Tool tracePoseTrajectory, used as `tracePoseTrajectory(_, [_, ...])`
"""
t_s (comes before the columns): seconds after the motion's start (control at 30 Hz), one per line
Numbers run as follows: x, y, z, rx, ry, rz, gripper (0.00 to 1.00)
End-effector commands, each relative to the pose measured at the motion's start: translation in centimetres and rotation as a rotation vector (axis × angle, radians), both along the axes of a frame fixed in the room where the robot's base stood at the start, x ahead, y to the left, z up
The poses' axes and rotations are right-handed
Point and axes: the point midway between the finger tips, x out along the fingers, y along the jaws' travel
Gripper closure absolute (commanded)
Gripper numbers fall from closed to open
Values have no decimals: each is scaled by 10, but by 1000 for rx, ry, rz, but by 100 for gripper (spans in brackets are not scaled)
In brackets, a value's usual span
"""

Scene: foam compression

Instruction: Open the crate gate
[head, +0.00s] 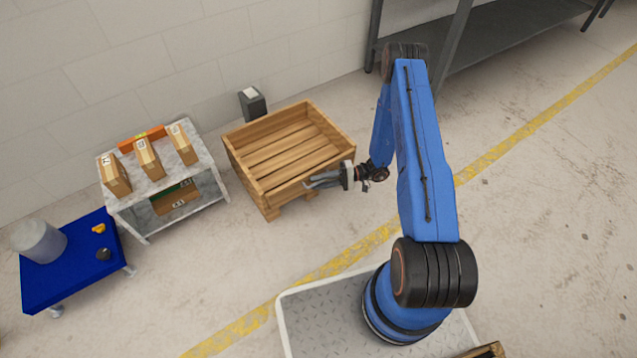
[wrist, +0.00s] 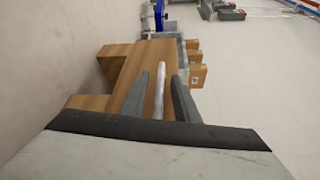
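The wooden crate (head: 242,165) stands on the floor left of my arm in the head view. Its slatted inside looks empty and its near low side is in place. My gripper (head: 312,183) is at that near side, its fingers pointing left along it. In the wrist view brown boards of the crate (wrist: 118,64) fill the middle left. My gripper (wrist: 161,92) has its two grey fingers apart, one on each side of a light grey bar (wrist: 160,82). Narrow gaps seem to show beside the bar. What the bar joins to is hidden.
A grey table (head: 150,188) with several cartons and an orange item stands left of the crate. A blue cart (head: 70,285) is further left. A dark grey bin (head: 252,105) is behind the crate by the wall. The floor in front is clear.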

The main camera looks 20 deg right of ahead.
Motion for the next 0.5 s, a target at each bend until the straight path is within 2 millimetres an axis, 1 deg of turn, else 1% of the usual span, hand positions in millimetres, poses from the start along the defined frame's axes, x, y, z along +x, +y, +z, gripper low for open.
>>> tracePoseTrajectory(0.27, [0,2,0,0,0,0,72])
tracePoseTrajectory(0.3, [0,2,0,0,0,0,77])
tracePoseTrajectory(0.37, [0,2,0,0,0,0,91])
tracePoseTrajectory(0.4, [0,2,0,0,0,0,100])
tracePoseTrajectory(0.5, [0,2,0,0,0,0,100])
